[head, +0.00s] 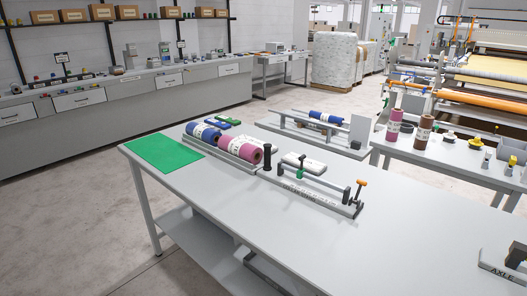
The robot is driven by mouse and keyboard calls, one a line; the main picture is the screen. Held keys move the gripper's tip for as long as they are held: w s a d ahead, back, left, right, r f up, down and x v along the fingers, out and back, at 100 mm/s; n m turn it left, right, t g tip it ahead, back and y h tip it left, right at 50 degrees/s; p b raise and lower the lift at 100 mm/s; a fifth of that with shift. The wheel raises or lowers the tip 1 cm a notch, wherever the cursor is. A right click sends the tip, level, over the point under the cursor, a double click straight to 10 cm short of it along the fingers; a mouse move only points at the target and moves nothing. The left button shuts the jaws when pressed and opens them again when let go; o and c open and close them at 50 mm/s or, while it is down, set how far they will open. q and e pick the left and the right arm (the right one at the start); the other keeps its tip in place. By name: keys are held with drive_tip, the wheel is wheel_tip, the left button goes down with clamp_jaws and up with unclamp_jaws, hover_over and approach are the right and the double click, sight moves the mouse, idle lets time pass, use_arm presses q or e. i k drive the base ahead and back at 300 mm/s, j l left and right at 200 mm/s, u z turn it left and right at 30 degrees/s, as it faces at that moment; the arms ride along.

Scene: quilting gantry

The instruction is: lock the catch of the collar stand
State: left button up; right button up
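A long, low grey stand (312,192) lies on the near grey table, with lettering too small to read. I take it to be the collar stand, but cannot confirm this. A bar runs along it between dark uprights. A green part (300,172) sits near its left end. An orange-topped lever (360,184) stands at its right end and may be the catch; whether it is locked I cannot tell.
Left of the stand are a tray with a blue roll (203,131) and a pink roll (240,151), and a green mat (164,152). The table's front middle (285,237) is clear.

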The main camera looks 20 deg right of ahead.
sight(361, 183)
drive_tip(key=z, duration=1.4)
